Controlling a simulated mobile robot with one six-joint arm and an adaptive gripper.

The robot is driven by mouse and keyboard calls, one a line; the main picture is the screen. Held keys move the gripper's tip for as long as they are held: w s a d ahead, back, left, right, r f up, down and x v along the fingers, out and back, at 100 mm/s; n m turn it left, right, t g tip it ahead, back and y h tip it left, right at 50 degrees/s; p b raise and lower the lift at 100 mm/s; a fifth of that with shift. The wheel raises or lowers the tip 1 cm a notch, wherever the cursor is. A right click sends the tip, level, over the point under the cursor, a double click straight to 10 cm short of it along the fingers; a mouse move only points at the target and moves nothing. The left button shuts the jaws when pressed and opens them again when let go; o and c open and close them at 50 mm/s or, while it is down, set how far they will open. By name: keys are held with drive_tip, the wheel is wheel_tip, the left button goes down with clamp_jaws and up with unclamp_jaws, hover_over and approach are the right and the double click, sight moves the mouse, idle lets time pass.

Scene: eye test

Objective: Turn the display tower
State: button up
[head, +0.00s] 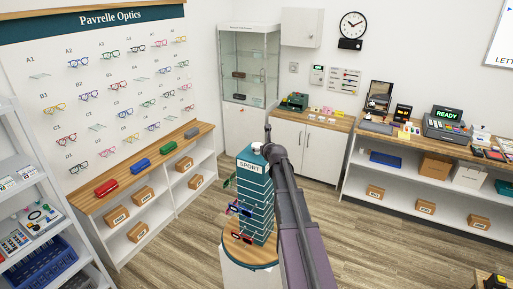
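The display tower (258,196) is a tall teal block with pale horizontal lines, upright left of my arm in the head view. A white sign on its upper front reads SPORT. A small white round piece (256,148) shows at its top. Blue glasses (239,208) and red glasses (242,237) show at its lower left, and a green pair (229,181) at its left side. It stands on a round wood-topped white pedestal (235,257). My arm rises in front of its right side, with its far end close to the tower top. I cannot make out my gripper's fingers.
A wall rack of glasses (120,90) and a low shelf (150,163) with coloured cases are at the left. A glass cabinet (248,65) stands behind. A counter (370,130) with a device reading READY (447,122) runs along the right. Wood floor (345,230) is clear at right.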

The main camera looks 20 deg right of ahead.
sight(257, 145)
drive_tip(key=b+x, duration=0.3)
drive_tip(key=x, duration=0.7)
drive_tip(key=c, duration=1.2)
drive_tip(key=shift+a, duration=0.1)
drive_tip(key=shift+c, duration=0.2)
drive_tip(key=shift+a, duration=0.1)
